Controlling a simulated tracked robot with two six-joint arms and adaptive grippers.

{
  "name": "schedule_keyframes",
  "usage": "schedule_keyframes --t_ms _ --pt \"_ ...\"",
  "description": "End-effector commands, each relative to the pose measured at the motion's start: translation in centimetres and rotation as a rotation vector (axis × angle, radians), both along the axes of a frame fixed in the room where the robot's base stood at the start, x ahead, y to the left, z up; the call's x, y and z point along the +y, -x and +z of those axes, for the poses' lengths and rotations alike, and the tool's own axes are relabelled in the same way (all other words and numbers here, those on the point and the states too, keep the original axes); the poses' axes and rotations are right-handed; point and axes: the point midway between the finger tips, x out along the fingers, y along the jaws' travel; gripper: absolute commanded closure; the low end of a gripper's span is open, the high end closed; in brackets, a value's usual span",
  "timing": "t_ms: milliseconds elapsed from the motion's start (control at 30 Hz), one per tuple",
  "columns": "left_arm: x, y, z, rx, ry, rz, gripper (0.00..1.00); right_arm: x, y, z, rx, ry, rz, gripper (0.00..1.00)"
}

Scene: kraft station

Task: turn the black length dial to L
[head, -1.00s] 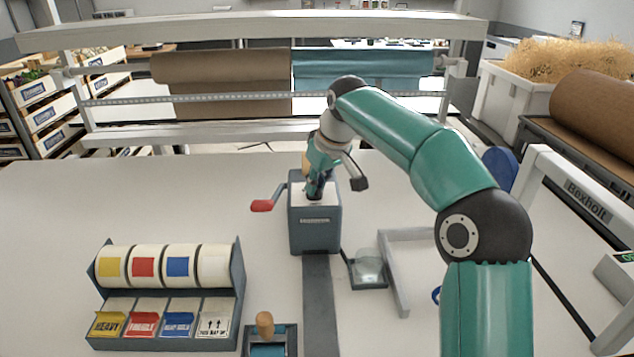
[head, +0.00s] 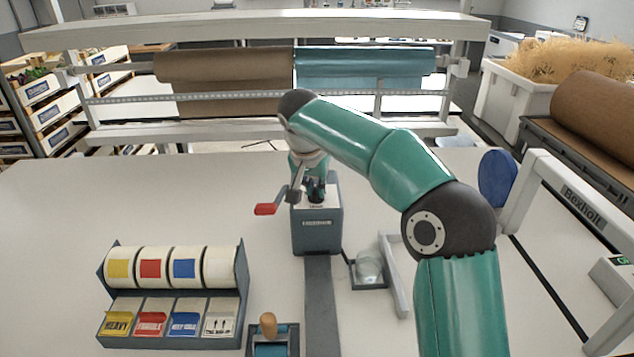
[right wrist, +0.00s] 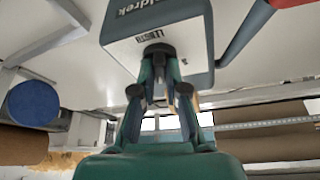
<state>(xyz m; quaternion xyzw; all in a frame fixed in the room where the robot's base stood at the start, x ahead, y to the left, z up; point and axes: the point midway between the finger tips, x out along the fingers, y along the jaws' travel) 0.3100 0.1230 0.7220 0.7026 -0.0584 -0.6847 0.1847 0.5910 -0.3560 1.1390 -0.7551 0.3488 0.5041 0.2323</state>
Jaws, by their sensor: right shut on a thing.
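The grey-blue dispenser box (head: 317,232) with a white top stands on the table in the middle of the head view. My right gripper (head: 316,192) reaches down onto its top and is shut on the black length dial there. In the right wrist view the fingertips (right wrist: 158,58) meet at the white top plate (right wrist: 185,50), beside the printed word LENGTH. The dial is mostly hidden by the fingers, and I cannot read which letter it points to. My left gripper is not in view.
A red-handled crank (head: 266,209) sticks out left of the box. A label roll rack (head: 240,295) stands front left, and a small tray with a glass (head: 368,270) is right of the box. Paper rolls (head: 225,70) hang behind. The left tabletop is clear.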

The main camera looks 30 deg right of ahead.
Motion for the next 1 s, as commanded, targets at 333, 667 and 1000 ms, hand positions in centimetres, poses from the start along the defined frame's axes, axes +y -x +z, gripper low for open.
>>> schedule_keyframes --t_ms 333,667,1000 --pt "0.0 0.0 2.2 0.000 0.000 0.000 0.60 0.2 -0.2 0.2 0.002 0.001 -0.294 1.00" --pt "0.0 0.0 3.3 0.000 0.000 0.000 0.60 0.2 -0.3 0.0 0.002 -0.002 -0.453 1.00" --pt "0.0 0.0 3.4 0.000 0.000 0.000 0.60 0.2 -0.3 -0.1 0.001 -0.003 -0.487 1.00"
